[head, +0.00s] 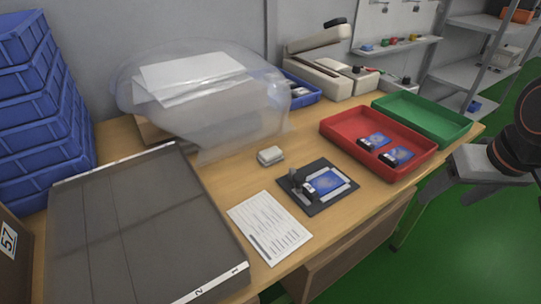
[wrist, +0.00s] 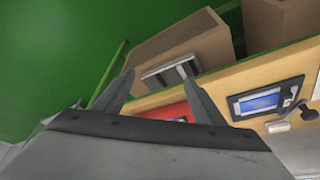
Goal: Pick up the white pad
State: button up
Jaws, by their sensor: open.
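The white pad (head: 270,155) is a small pale block lying on the wooden table, behind the dark fixture plate. It also shows in the wrist view (wrist: 277,126), at the right beside the fixture. My gripper (wrist: 157,70) has its two fingers spread, with nothing held between them. In the head view my arm and gripper are at the right edge, beyond the table's right side and well apart from the pad.
The dark fixture (head: 318,186) holds a blue board, with a printed sheet (head: 269,227) beside it. A red tray (head: 377,142) with blue items and an empty green tray (head: 422,117) stand right. A clear bag-like cover (head: 205,95) is behind the pad.

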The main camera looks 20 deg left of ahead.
jog(key=w+a+r+n+g, duration=0.1)
jog(key=w+a+r+n, duration=0.15)
jog(key=a+r, duration=0.45)
jog(key=w+a+r+n+g, duration=0.1)
jog(key=w+a+r, duration=0.15)
jog(key=a, duration=0.85)
jog(key=w+a+r+n, duration=0.2)
jog(key=w+a+r, duration=0.15)
jog(key=a, duration=0.55)
jog(key=n+g, duration=0.1)
jog(key=n, duration=0.1)
send_over(271, 151)
jog(key=f, duration=0.9)
jog(key=shift+s+a, duration=0.15)
jog(key=shift+s, duration=0.2)
jog(key=shift+w+d+f, duration=0.1)
jog(key=shift+f, duration=1.3)
jog(key=shift+w+d+f, duration=0.1)
jog(key=shift+f, duration=1.3)
jog(key=c, duration=1.2)
jog(key=shift+c, duration=0.2)
notch_tip(271, 151, up, 18)
